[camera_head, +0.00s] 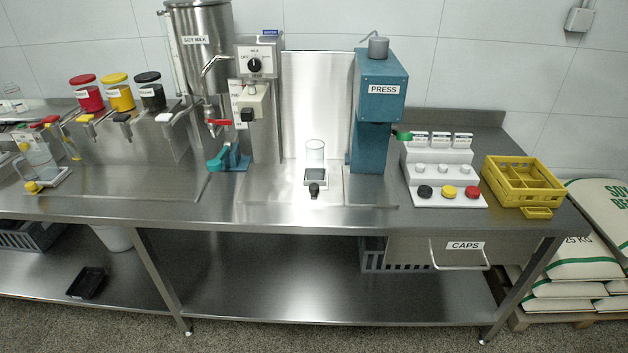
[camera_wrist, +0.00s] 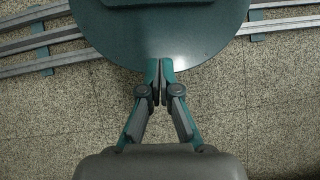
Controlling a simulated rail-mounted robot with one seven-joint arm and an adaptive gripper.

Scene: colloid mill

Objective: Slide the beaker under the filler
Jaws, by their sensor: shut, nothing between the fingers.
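A clear glass beaker (camera_head: 315,150) stands upright on a small carrier with a dark handle (camera_head: 314,188), in front of a bright steel back panel. A second clear vessel (camera_head: 38,155) stands at the far left, near a yellow knob. The steel tank marked SOY MILK (camera_head: 197,62) stands at the back left, with a red-handled tap below it. No part in view bears a readable filler label, so I cannot tell which is the filler. My gripper (camera_wrist: 158,85) is shut and empty in the wrist view, above my base and the floor, away from the beaker.
The blue press (camera_head: 381,90) stands right of the beaker. A control box with a knob (camera_head: 255,65) stands to its left. White button stands (camera_head: 440,170) and a yellow crate (camera_head: 524,183) are at the right. The steel bench front (camera_head: 290,212) is clear.

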